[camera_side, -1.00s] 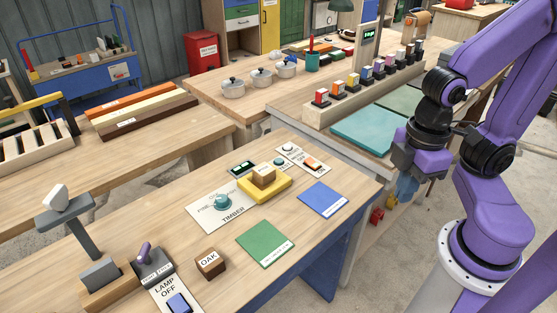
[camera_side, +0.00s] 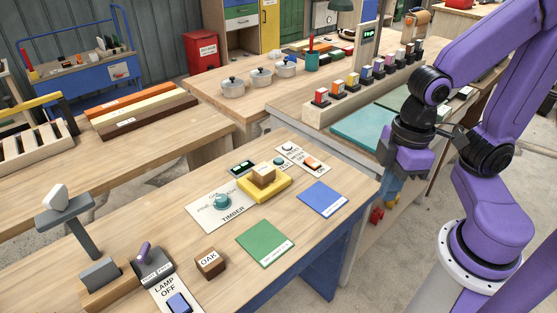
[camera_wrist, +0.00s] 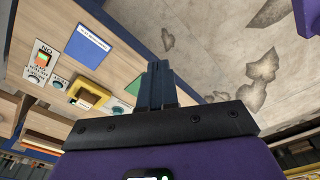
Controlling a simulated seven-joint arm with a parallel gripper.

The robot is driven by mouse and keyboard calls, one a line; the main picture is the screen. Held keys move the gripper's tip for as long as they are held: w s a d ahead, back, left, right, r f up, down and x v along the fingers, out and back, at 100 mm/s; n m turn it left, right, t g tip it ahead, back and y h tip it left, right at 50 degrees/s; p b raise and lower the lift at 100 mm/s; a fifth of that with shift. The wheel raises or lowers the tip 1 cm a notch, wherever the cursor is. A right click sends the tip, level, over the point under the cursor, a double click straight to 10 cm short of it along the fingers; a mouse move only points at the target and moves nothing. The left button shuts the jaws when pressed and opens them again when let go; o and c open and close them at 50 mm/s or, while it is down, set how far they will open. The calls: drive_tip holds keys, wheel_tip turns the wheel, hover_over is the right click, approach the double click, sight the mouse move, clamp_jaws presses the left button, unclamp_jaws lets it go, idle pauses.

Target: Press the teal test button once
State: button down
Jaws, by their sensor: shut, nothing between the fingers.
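A small teal button (camera_side: 280,161) sits on a little pale plate on the near bench, beside the yellow block; its lettering is too small to read surely. It also appears as a small teal spot in the wrist view (camera_wrist: 58,84). A larger teal knob (camera_side: 222,201) stands on the white TIMBER plate. My gripper (camera_side: 391,195) is shut and empty, pointing down, off the bench's right edge and apart from the button. Its fingers are together in the wrist view (camera_wrist: 157,80), with floor and the bench edge behind them.
A yellow block (camera_side: 265,188) with a wooden piece on top stands close to the small teal button. A white panel with an orange switch (camera_side: 312,164) lies beside it. Blue (camera_side: 323,200) and green (camera_side: 265,244) mats lie flat; an OAK block (camera_side: 210,264) sits left.

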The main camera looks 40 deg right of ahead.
drive_tip(key=w+a+f+m+t+y, duration=0.1)
drive_tip(key=w+a+m, duration=0.15)
drive_tip(key=w, duration=0.35)
drive_tip(key=w+a+f+m+t+y, duration=0.1)
drive_tip(key=w+m, duration=0.2)
drive_tip(key=w, duration=0.3)
drive_tip(key=m+t+h, duration=0.2)
drive_tip(key=m+t, duration=0.5)
drive_tip(key=m, duration=0.7)
hover_over(281, 161)
wheel_tip(281, 161, down, 8)
drive_tip(key=shift+d+f, duration=0.1)
drive_tip(key=shift+f, duration=0.05)
drive_tip(key=shift+f+n, duration=0.15)
drive_tip(key=shift+n, duration=0.1)
drive_tip(key=shift+f, duration=4.25)
drive_tip(key=shift+f, duration=0.2)
drive_tip(key=shift+f, duration=0.2)
